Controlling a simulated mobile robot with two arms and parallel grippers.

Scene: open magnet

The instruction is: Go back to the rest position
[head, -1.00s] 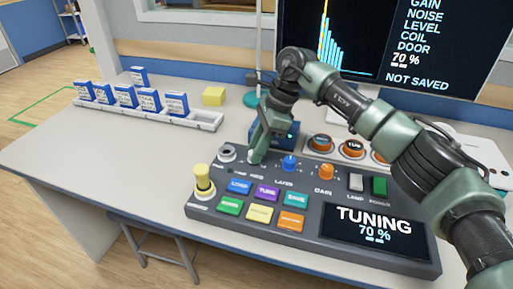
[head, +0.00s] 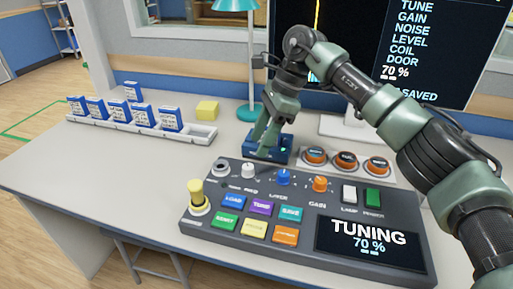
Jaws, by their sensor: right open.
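My right arm comes in from the right. Its right gripper (head: 266,140) hangs open above the back edge of the grey control console (head: 225,238), in front of a small dark blue box (head: 281,152). Nothing shows between its fingers. The console carries a white knob (head: 248,170), a blue knob (head: 283,177), an orange knob (head: 320,184), a yellow lever (head: 196,192) and several coloured buttons. Its display (head: 368,243) reads "TUNING 70 %". My left gripper is not in view.
A white rack (head: 190,136) with several blue-and-white boxes stands at the left, near a yellow block (head: 207,110). A teal lamp (head: 249,111) and a large monitor (head: 440,50) stand at the back. Several round orange buttons (head: 345,160) sit behind the console. The table's front left is clear.

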